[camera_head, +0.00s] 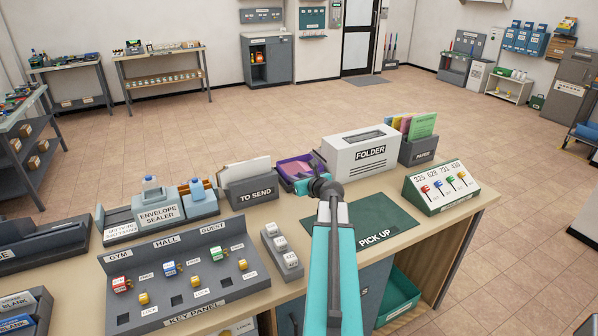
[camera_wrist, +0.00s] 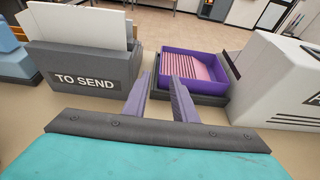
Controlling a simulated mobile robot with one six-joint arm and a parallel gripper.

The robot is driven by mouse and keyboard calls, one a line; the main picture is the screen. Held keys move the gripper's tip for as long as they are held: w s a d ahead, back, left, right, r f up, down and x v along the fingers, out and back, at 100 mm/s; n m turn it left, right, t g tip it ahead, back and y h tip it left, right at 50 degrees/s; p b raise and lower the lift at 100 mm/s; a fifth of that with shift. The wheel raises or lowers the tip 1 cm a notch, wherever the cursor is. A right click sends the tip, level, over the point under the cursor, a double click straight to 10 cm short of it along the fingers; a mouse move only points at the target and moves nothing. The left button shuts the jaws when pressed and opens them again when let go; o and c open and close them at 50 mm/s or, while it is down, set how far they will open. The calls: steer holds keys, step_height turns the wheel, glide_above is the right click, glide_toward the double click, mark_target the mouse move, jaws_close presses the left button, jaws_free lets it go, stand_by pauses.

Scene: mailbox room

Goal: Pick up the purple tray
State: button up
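The purple tray (camera_wrist: 208,88) sits in a dark holder on the counter in the wrist view, with pink striped contents inside. In the head view the purple tray (camera_head: 287,171) shows between the TO SEND holder and the FOLDER box, partly hidden by my arm. My gripper (camera_wrist: 162,82) points toward the tray from the near side, its two purple-grey fingers apart with nothing between them. The fingers line up slightly left of the tray's middle, and the right finger overlaps its near left part in view. In the head view my arm hides the fingers.
The TO SEND holder (camera_wrist: 85,80) with white envelopes stands close on the left. The white FOLDER box (camera_head: 360,153) stands close on the right. A green PICK UP mat (camera_head: 390,222) lies in front, with a key panel (camera_head: 190,285) at left and a number-lever box (camera_head: 440,187) at right.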

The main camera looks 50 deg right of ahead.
steer(key=shift+p+x, duration=0.8)
steer(key=shift+x, duration=3.15)
steer(key=shift+w+d, duration=0.1)
steer(key=shift+p+x, duration=0.7)
steer(key=shift+x, duration=0.65)
steer(key=shift+p+x, duration=0.3)
steer(key=shift+x, duration=0.85)
steer(key=shift+d, duration=0.1)
jaws_close()
